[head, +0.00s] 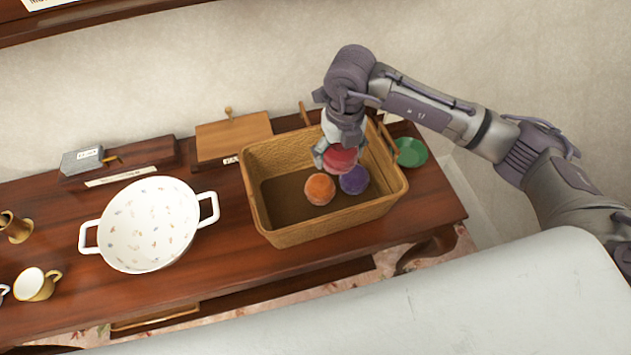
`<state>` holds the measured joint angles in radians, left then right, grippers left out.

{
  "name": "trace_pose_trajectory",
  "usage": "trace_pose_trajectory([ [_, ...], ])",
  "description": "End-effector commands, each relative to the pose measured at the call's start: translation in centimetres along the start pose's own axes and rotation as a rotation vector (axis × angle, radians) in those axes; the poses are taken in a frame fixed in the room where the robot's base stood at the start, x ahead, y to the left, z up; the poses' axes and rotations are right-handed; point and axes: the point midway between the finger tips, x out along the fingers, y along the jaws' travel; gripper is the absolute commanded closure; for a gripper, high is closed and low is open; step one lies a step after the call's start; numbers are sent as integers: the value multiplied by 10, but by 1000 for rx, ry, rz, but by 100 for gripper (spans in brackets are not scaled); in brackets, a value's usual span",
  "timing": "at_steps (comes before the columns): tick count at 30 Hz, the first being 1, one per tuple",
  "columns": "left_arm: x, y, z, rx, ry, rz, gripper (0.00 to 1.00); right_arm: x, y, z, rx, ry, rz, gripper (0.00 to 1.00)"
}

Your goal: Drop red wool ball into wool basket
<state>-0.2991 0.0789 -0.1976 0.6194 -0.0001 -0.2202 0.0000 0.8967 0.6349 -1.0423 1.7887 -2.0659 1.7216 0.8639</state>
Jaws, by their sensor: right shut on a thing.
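The wool basket (285,233) is a brown woven rectangular basket on the right part of the wooden table. An orange wool ball (320,189) and a purple wool ball (355,180) lie inside it. My right gripper (338,158) points down over the back right part of the basket. It is shut on the red wool ball (341,160), which shows just behind the orange and purple balls. The gripper hides the ball's upper part. I cannot tell whether the red ball touches the other balls. My left gripper is not in view.
A white two-handled bowl (148,225) stands left of the basket on the table (240,265). A wooden box (233,137) is behind, and a green dish (411,152) is right of the basket. Cups (36,284) stand at the far left. The basket's left half is empty.

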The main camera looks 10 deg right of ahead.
Motion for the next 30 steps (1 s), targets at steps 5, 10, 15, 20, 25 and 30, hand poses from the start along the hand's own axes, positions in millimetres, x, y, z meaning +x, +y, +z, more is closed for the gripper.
trace_pose_trajectory([
  [5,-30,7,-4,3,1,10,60,-12,3,14,543,2,-8,55],
  [10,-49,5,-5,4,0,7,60,-15,5,26,1040,0,-18,55],
  [15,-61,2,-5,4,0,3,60,-16,6,33,1405,-7,-29,55],
  [20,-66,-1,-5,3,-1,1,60,-14,6,36,1579,-11,-32,55],
  [25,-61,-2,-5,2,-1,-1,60,-7,6,36,1622,-13,-34,55],
  [30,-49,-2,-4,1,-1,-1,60,9,5,36,1620,-13,-35,55],
])
